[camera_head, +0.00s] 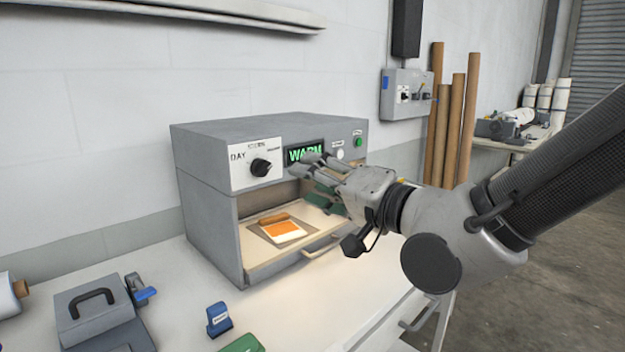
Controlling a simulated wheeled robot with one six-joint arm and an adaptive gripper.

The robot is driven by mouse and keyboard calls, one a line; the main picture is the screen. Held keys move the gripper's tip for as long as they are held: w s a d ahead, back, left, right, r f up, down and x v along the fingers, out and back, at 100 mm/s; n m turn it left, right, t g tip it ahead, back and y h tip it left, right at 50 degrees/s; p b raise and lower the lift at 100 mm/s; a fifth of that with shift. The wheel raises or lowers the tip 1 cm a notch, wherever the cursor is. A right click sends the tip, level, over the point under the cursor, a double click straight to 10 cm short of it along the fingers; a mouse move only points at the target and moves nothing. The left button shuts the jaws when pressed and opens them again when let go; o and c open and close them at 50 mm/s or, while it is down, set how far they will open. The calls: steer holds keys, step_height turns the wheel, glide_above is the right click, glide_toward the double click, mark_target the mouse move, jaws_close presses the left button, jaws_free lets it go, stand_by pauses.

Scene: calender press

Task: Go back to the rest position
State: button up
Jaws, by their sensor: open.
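My gripper (312,170) is open and empty in the head view. It is in front of the right part of a grey press cabinet (208,235), close to the lit green display (298,153), which reads "WARM" and is partly covered by the fingers. I cannot tell whether the fingers touch the front. A black knob (261,167) sits on a white panel left of the display. The lit chamber below is open and holds a flat plate with an orange and white piece (284,232) and a small brown roll (273,219).
The white bench top (270,311) holds a grey block with a black handle (92,303), a blue item (218,319) and a green item (243,343). A handle (322,247) projects at the chamber's front. Brown tubes (454,130) stand by the wall. Floor is open at right.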

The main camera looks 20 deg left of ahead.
step_height(320, 180, down, 11)
steer(key=s+d+n+g+h, duration=0.2)
steer(key=s+n+g+h, duration=0.1)
steer(key=n+g+h, duration=0.15)
steer(key=d+f+n+h, duration=0.3)
steer(key=d+f+h, duration=0.1)
steer(key=d, duration=0.6)
steer(key=s+d+r+m+h, duration=0.1)
steer(key=d+r+m+h, duration=0.1)
steer(key=d, duration=1.1)
steer(key=s+d+r+m+h, duration=0.1)
steer(key=d+r+m+h, duration=0.1)
steer(key=d, duration=1.1)
steer(key=s+d+r+m+h, duration=0.2)
steer(key=d+m+h, duration=0.1)
steer(key=d, duration=1.1)
steer(key=shift+r+m, duration=0.4)
steer(key=shift+m, duration=0.05)
steer(key=shift+d, duration=0.1)
